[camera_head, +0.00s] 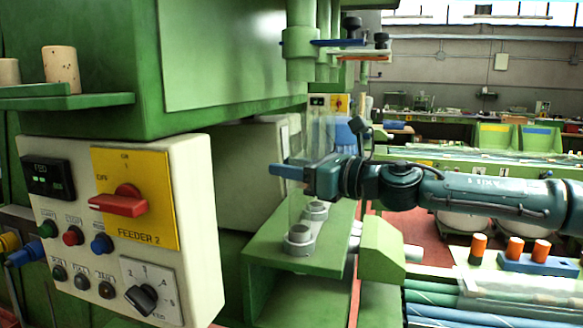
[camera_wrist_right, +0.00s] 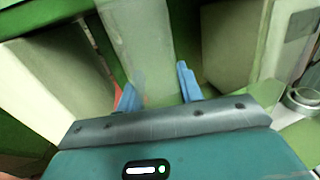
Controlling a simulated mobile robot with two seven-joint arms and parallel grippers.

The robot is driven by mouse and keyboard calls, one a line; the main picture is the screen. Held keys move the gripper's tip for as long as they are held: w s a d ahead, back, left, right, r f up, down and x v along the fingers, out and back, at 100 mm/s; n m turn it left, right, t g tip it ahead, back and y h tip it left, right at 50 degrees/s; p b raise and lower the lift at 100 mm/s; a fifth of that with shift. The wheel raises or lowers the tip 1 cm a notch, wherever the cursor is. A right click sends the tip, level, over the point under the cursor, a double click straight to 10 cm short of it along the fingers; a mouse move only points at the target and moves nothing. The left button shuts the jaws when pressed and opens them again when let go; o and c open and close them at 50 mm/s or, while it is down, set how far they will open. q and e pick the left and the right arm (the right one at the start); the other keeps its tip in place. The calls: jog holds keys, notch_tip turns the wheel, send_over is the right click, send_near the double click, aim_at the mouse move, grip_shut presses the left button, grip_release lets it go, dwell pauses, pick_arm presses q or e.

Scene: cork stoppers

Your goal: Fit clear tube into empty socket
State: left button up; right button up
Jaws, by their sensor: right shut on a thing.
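My right gripper (camera_head: 291,171) comes in from the right with blue fingers pointing left. It is shut on a clear tube (camera_head: 321,128), which stands nearly upright above and below the fingers. In the right wrist view the tube (camera_wrist_right: 142,40) passes between the two blue fingers (camera_wrist_right: 160,90). Below, a green ledge carries a front grey ring socket (camera_head: 298,240) and a rear one (camera_head: 316,210). The tube's lower end is faint against them, so I cannot tell if it is inside a socket. A ring (camera_wrist_right: 304,100) shows at the wrist view's right edge.
A control box (camera_head: 120,225) with a red switch and knobs stands left of the ledge. A green nozzle (camera_head: 299,45) hangs above the tube. Corks (camera_head: 60,70) stand on a shelf at upper left. Orange-topped pieces (camera_head: 514,246) stand in a blue rack at right.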

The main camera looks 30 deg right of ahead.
pick_arm(q)
jog(key=shift+f, duration=0.35)
pick_arm(e)
jog(key=shift+f, duration=0.3)
jog(key=o, duration=1.1)
pick_arm(q)
jog(key=shift+r, duration=0.15)
jog(key=shift+d+f+m+t+h+b, duration=0.15)
jog(key=shift+f+t+b, duration=0.55)
jog(key=shift+b, duration=2.25)
jog(key=shift+f+m+t+h+b, duration=0.2)
jog(key=shift+f+b, duration=0.95)
jog(key=shift+b, duration=1.8)
jog(key=shift+d+f+m+t+h+b, duration=0.1)
jog(key=shift+f+t+h+b, duration=0.55)
jog(key=shift+b, duration=2.3)
pick_arm(e)
jog(key=shift+v, duration=6.6)
